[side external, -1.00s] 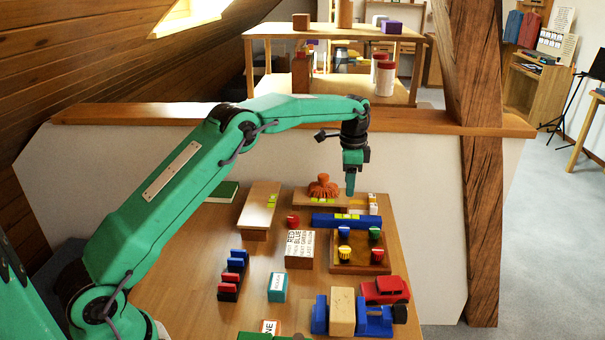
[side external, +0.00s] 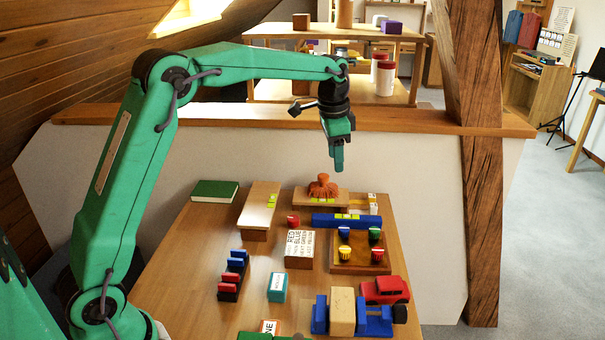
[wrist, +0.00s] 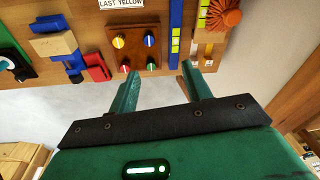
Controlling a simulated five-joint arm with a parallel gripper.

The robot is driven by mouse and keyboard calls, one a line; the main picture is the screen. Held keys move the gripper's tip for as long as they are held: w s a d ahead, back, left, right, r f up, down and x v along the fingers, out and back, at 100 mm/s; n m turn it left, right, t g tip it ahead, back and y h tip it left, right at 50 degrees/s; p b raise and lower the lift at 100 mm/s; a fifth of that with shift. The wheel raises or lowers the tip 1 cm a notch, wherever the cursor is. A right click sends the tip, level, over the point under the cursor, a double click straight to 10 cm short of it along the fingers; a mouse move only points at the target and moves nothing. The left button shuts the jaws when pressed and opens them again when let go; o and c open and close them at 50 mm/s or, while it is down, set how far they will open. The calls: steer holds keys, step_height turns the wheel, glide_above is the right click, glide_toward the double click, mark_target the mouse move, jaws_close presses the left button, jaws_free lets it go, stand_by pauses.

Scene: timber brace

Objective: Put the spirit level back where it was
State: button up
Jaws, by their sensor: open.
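The spirit level, a long blue bar with yellow-green vials (side external: 346,220), lies flat on the table behind the brown knob board. It also shows in the wrist view (wrist: 176,22), running upright in the picture beside the knob board. My gripper (side external: 338,166) is raised above the far side of the table, clear of the level. In the wrist view, my gripper's two fingers (wrist: 162,90) are apart with nothing between them. A wooden board (side external: 310,200) with an orange tentacled figure (side external: 323,186) on it lies behind the level.
The knob board (side external: 362,254) with several coloured knobs is in front of the level. A raised wooden plank (side external: 260,205), a lettered block (side external: 299,248) and a red car (side external: 385,290) stand around. A low white wall (side external: 240,150) rises behind the table.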

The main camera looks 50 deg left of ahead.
steer(key=s+d+r+n+t, duration=0.1)
steer(key=s+r+n, duration=0.1)
steer(key=s+r, duration=0.55)
steer(key=s+d+f+n+t, duration=0.1)
steer(key=s+f+n, duration=0.1)
steer(key=s, duration=1)
steer(key=s+d+f+n+t, duration=0.1)
steer(key=s+f, duration=0.3)
steer(key=s, duration=0.9)
steer(key=shift+n+t, duration=0.6)
steer(key=shift+n, duration=0.2)
